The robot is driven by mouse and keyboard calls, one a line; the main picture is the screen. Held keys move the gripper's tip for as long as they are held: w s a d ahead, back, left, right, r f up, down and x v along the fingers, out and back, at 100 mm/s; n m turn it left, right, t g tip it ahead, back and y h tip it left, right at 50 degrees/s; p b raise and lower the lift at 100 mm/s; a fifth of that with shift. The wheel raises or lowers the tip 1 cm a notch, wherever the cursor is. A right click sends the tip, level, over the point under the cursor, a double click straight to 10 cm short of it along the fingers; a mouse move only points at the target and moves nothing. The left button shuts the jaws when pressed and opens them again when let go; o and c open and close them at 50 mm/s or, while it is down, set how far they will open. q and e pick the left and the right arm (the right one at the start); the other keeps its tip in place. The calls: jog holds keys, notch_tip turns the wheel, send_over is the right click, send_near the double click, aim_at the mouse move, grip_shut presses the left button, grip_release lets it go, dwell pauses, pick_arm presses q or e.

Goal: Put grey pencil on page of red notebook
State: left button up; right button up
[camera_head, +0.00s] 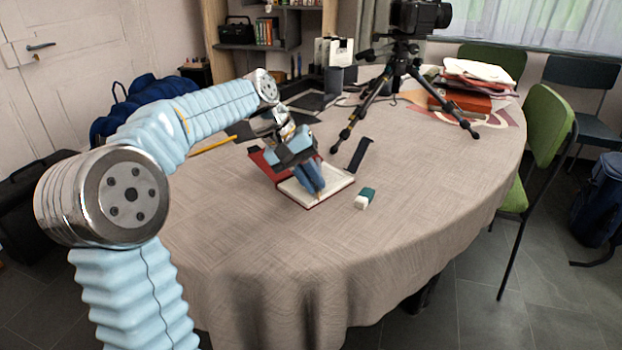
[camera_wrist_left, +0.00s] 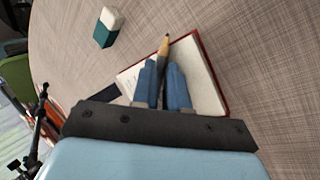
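The red notebook (camera_head: 338,184) lies open on the table; its white page (camera_wrist_left: 199,62) and red edge also show in the left wrist view. My left gripper (camera_head: 317,188) is over the notebook, its blue fingers pointing down at the page. In the left wrist view my left gripper (camera_wrist_left: 162,70) is closed around the grey pencil (camera_wrist_left: 164,45). I cannot tell whether the pencil touches the page. My right gripper is not in view.
A green and white eraser (camera_head: 365,198) lies right of the notebook. A dark flat object (camera_head: 360,154) lies behind it. A yellow pencil (camera_head: 213,146) is at the left. A tripod (camera_head: 399,75) with a camera stands at the back. The front of the table is clear.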

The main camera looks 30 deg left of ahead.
pick_arm(q)
jog(key=shift+f, duration=0.15)
jog(key=p+v, duration=0.2)
jog(key=v, duration=1)
